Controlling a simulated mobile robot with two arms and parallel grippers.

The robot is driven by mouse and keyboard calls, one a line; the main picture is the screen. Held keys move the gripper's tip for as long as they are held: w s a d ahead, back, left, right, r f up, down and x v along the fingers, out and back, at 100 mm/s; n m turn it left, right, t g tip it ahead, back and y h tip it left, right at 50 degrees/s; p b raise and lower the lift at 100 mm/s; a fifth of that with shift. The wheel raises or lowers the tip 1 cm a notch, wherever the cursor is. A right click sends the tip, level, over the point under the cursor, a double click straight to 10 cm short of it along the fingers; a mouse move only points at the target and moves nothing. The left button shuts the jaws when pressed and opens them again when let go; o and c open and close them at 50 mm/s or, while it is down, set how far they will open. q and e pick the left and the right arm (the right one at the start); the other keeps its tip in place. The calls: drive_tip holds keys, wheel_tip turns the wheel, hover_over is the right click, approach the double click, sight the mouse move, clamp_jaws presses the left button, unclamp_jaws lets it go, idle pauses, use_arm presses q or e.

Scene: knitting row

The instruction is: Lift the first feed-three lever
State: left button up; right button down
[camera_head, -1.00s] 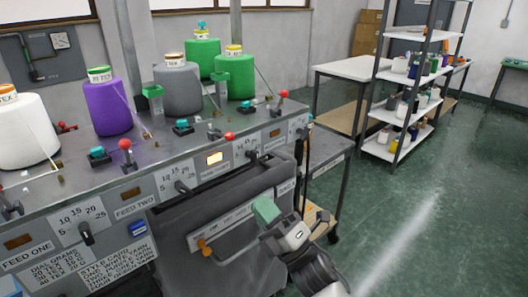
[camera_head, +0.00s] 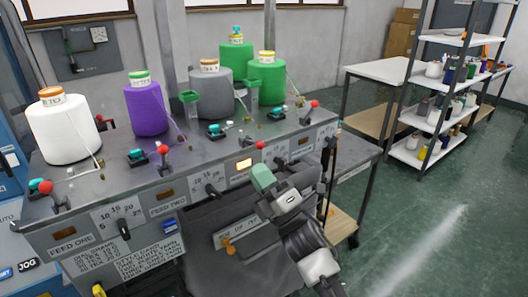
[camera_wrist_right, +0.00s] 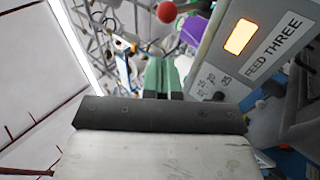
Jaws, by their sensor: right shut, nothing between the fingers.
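The feed-three lever has a red ball knob (camera_head: 260,145) and lies low over the machine's top edge, beside the lit orange window (camera_head: 245,164). In the right wrist view the red knob (camera_wrist_right: 166,12) is at the top, beyond the fingertips, and the FEED THREE label (camera_wrist_right: 273,48) is at right. My right gripper (camera_head: 262,178), with green fingertips, is shut and empty. It is just below the knob in the head view, in front of the panel and apparently apart from the knob. The green fingertips (camera_wrist_right: 162,76) also show in the wrist view. My left gripper is out of view.
Other red-knobbed levers stand at feed one (camera_head: 46,187), feed two (camera_head: 162,149) and the far end (camera_head: 315,103). Yarn cones, white (camera_head: 65,130), purple (camera_head: 146,108), grey (camera_head: 211,92) and green, stand behind. A shelf (camera_head: 440,115) and open green floor lie right.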

drive_tip(key=w, duration=0.1)
drive_tip(key=w+r, duration=0.1)
drive_tip(key=w+p, duration=0.1)
drive_tip(key=shift+w+d+r, duration=0.1)
drive_tip(key=shift+d+r, duration=0.2)
drive_tip(key=shift+d, duration=0.1)
wheel_tip(320, 180, up, 7)
drive_tip(key=w+a+h+p, duration=0.1)
drive_tip(key=w+p, duration=0.1)
drive_tip(key=p, duration=0.1)
drive_tip(key=shift+a+g, duration=0.3)
idle(0.6)
drive_tip(key=shift+f, duration=0.1)
idle(1.1)
